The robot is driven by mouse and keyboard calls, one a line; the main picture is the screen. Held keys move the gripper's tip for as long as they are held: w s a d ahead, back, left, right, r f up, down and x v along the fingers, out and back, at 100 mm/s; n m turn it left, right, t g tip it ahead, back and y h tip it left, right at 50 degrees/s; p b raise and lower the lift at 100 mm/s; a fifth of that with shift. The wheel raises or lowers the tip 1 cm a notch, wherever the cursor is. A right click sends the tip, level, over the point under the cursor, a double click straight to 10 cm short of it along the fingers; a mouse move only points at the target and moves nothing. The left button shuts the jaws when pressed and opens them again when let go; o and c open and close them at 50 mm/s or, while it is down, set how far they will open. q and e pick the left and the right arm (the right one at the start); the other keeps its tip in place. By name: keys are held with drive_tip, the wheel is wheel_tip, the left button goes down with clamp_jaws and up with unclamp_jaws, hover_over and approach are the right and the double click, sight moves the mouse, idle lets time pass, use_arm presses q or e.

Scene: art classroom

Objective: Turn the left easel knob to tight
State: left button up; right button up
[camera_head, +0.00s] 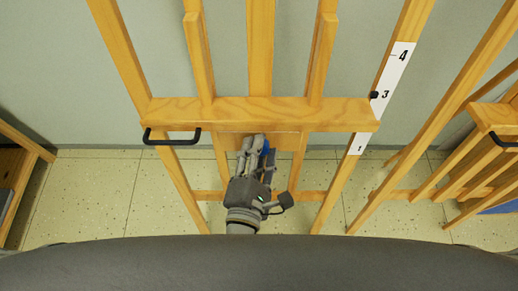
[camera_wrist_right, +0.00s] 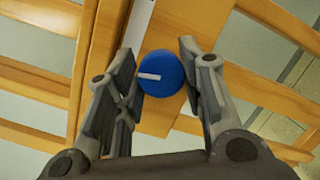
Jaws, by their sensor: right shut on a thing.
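The wooden easel (camera_head: 245,110) stands right in front of me in the head view. A round blue knob (camera_wrist_right: 166,80) with a short white mark on its face shows in the wrist view, against the easel's wood. In the head view only a small blue part of the knob (camera_head: 265,147) shows, below the easel's crossbar. My right gripper (camera_head: 253,144) reaches up from below to it. In the wrist view my right gripper (camera_wrist_right: 158,60) has its fingers on either side of the knob, shut on it. My left gripper is not in view.
A black handle (camera_head: 172,137) sticks out at the crossbar's left end. A white number strip (camera_head: 395,68) with a black pointer runs along the right upright. Another wooden easel (camera_head: 490,118) stands close on the right. Wooden furniture (camera_head: 15,175) stands at the far left.

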drive_tip(key=shift+d+m+g+y+p, duration=0.15)
drive_tip(key=shift+m+g+y, duration=0.3)
drive_tip(key=shift+m, duration=2.85)
drive_tip(key=shift+a+m+g+y+p, duration=0.2)
drive_tip(key=shift+m+g, duration=0.45)
drive_tip(key=shift+m, duration=2.65)
drive_tip(key=shift+r+y, duration=0.1)
drive_tip(key=shift+y, duration=0.15)
drive_tip(key=o, duration=1)
